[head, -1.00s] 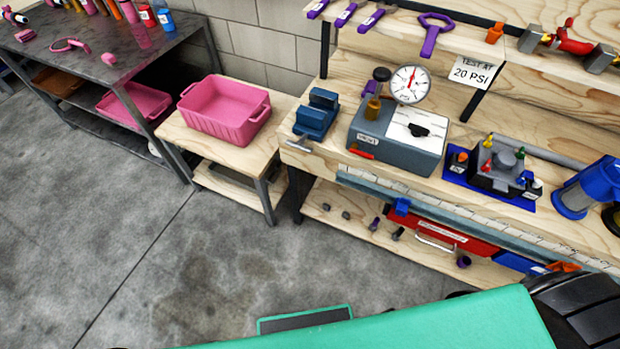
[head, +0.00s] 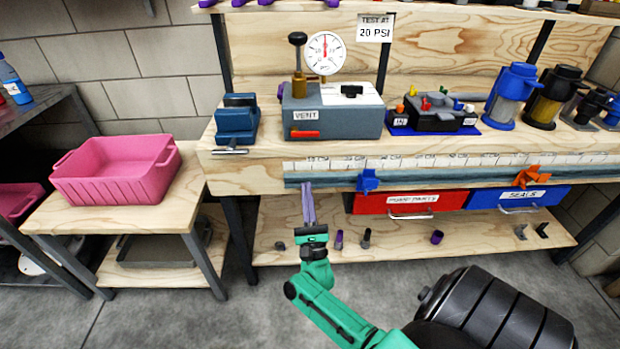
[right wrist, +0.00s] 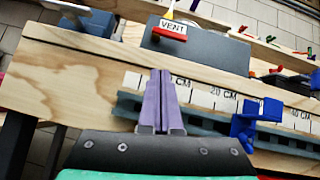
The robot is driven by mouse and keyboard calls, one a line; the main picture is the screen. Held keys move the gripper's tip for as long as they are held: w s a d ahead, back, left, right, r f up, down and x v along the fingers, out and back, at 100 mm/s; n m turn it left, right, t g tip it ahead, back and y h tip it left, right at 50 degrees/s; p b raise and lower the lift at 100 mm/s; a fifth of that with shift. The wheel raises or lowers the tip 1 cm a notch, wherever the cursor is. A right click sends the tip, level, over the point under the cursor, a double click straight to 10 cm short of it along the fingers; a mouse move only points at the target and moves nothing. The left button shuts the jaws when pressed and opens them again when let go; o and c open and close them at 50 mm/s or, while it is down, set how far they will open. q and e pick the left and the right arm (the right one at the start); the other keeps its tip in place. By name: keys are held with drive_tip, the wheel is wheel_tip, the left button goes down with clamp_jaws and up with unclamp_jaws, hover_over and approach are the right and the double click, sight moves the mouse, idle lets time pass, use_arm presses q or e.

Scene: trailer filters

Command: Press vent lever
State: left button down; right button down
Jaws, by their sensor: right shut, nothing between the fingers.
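The vent lever is a small red bar (head: 305,134) below the VENT label on the front of a grey test box (head: 350,122). In the right wrist view the red lever (right wrist: 170,35) shows beyond my fingertips. My right gripper (head: 308,188) is shut and empty, its purple-grey fingers pointing up in front of the bench's ruler edge. It is below the lever and apart from it. In the right wrist view the shut fingers (right wrist: 160,75) point toward the box. My left gripper is not in view.
A blue vise (head: 236,122) stands left of the box. A dial gauge (head: 324,53) and a black-knobbed pump handle (head: 298,60) rise above it. A blue clamp (head: 367,181) sits on the ruler rail to the right. A pink bin (head: 115,170) stands on the low table at left.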

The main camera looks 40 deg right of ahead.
sight(312, 150)
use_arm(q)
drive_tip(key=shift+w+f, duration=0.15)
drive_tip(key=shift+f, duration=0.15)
use_arm(e)
drive_tip(key=m+h, duration=0.1)
drive_tip(key=m, duration=0.1)
drive_tip(key=s+d+r+m+g+h, duration=0.1)
drive_tip(key=m+h, duration=0.1)
drive_tip(key=shift+s+r, duration=0.1)
drive_tip(key=shift+r, duration=0.1)
